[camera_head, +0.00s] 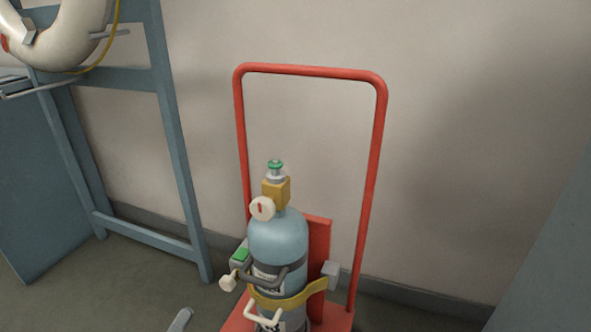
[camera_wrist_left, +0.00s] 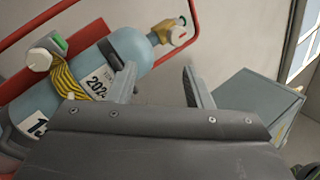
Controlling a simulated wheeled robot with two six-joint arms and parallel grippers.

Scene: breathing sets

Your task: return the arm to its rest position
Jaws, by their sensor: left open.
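My left gripper (camera_wrist_left: 160,85) is open, its two dark fingers apart with nothing between them in the left wrist view. A small grey tip at the bottom edge of the head view, left of the cart, looks like part of it (camera_head: 180,320). A blue-grey gas cylinder (camera_head: 278,240) stands upright on a red cart (camera_head: 378,165). It has a brass valve, a green knob and a round gauge, with a yellow strap (camera_head: 300,297) around it. The cylinder (camera_wrist_left: 128,52) appears tilted, behind and left of the fingers, in the left wrist view. My right gripper is not in view.
A blue metal frame (camera_head: 170,115) stands at the left, with a white ring-shaped item (camera_head: 60,40) hung on it. A plain wall is behind the cart. Floor shows between frame and cart. A blue-grey box-like object (camera_wrist_left: 250,100) is at the right in the wrist view.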

